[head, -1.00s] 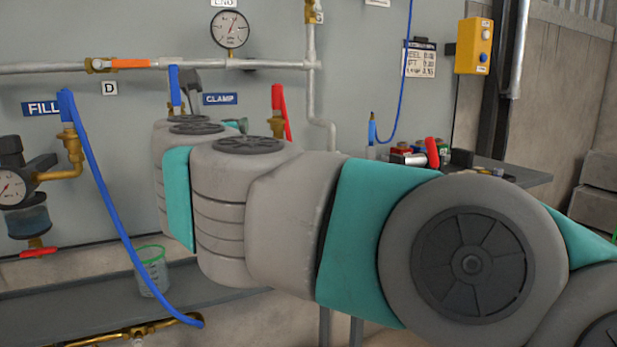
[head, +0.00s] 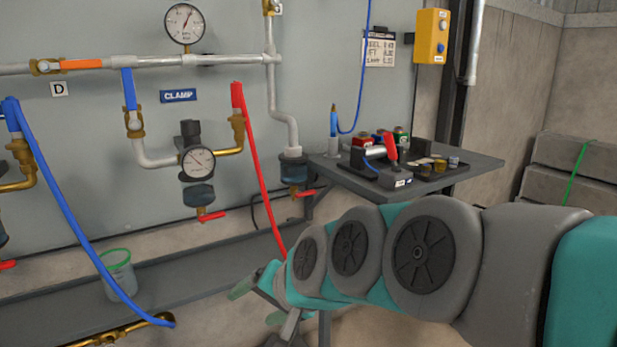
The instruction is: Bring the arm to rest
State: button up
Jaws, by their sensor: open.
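My arm reaches in from the right edge and stretches left across the lower part of the head view, grey and teal with round dark joint caps. My gripper (head: 262,307) is at its left end, low in front of the wall. Its fingers are apart and I see nothing between them. Part of the gripper is hidden by the arm's own links.
A dark side table (head: 462,172) holds small parts and a red-handled tool. A red hose (head: 260,165) hangs behind my gripper. A long grey shelf (head: 190,268) carries a green-rimmed cup (head: 119,277). A blue hose (head: 75,227) hangs at left. Gauges and valves line the wall.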

jog(key=s+d+f+n+g+h, duration=0.1)
jog(key=s+d+f+g+h, duration=0.1)
jog(key=s+d+f, duration=0.2)
jog(key=s+d+f+n+g+h+p, duration=0.1)
jog(key=s+d+f+g+h, duration=0.1)
jog(key=s+d, duration=0.8)
jog(key=s+d+f+n+g+h, duration=0.1)
jog(key=s+d+f+g+h, duration=0.1)
jog(key=s+d+f, duration=0.5)
jog(key=shift+d+g+h, duration=0.3)
jog(key=shift+d+g, duration=0.6)
jog(key=shift+d, duration=0.15)
dwell(0.7)
